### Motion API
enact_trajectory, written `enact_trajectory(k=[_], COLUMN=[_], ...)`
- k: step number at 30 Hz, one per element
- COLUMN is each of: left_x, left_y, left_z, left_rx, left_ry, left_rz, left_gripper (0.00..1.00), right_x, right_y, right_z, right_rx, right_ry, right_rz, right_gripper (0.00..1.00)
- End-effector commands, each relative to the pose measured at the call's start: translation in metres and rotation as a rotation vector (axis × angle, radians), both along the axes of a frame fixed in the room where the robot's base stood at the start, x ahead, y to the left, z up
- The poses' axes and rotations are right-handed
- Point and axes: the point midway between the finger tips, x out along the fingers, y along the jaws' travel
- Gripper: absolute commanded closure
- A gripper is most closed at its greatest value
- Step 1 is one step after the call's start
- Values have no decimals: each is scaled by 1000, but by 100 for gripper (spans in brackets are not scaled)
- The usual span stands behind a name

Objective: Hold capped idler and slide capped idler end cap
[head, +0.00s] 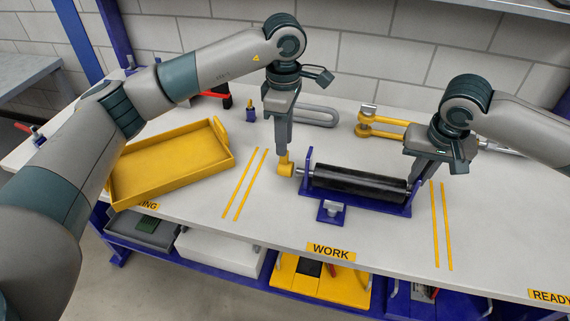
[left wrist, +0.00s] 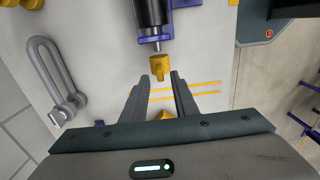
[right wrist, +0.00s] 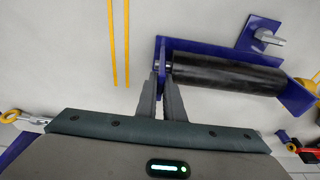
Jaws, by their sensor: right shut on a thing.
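The capped idler is a black roller (head: 358,184) lying in a blue cradle (head: 372,206); it also shows in the right wrist view (right wrist: 225,76). Its yellow end cap (head: 285,169) sits at the left end, on or against a short silver shaft, outside the cradle's end plate. In the left wrist view the cap (left wrist: 157,66) is just ahead of my fingertips. My left gripper (left wrist: 159,77) is open, pointing down at the cap, with gaps beside its tab. My right gripper (right wrist: 160,75) is shut at the idler's other end, by the blue end plate; the exact contact is partly hidden.
A yellow tray (head: 172,164) stands empty at the left. A grey loop-shaped link (head: 305,116) and a yellow clevis-like part (head: 385,128) lie behind the idler. A small blue block with a silver pin (head: 330,210) is in front of the cradle. The table front is mostly clear.

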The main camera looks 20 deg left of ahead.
Motion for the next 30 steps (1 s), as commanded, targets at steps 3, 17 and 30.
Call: enact_trajectory(k=[3, 17, 30], left_x=[-1, 0, 0], left_y=[0, 0, 0], left_z=[-15, -51, -52], left_rx=[0, 0, 0], left_ry=[2, 0, 0], left_rz=[0, 1, 0], left_gripper=[73, 73, 97], right_x=[0, 0, 0], right_y=[0, 0, 0], right_z=[0, 0, 0], right_rx=[0, 0, 0], right_ry=[0, 0, 0], right_rz=[0, 0, 0], right_gripper=[100, 100, 100])
